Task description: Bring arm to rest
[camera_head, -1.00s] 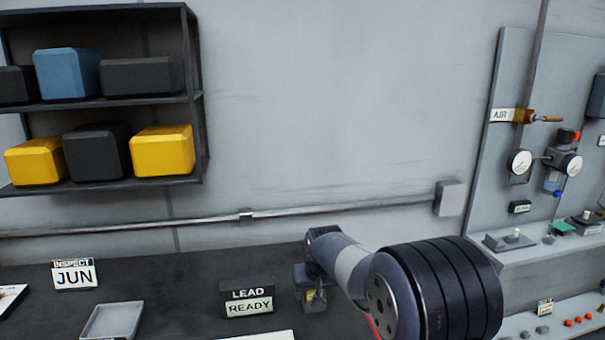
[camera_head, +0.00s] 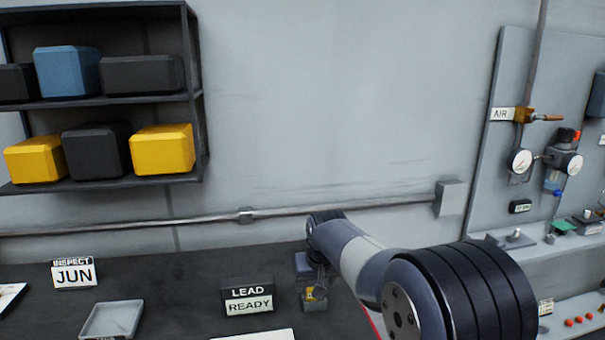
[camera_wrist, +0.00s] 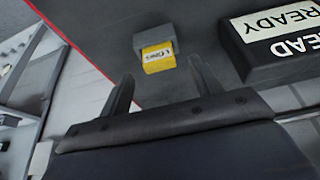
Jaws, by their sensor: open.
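My gripper (camera_wrist: 160,70) is open, with its two dark fingers apart and nothing between them that I can see held. In the head view my arm reaches in from the lower right, and its end is over the dark bench (camera_head: 180,290); the fingers are hard to make out there.
A LEAD READY sign (camera_head: 248,297) stands close left of the block. Farther left are a grey tray (camera_head: 112,319) and an INSPECT JUN sign (camera_head: 74,273). A shelf with boxes (camera_head: 195,90) hangs on the wall. A gauge panel (camera_head: 500,150) stands at right.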

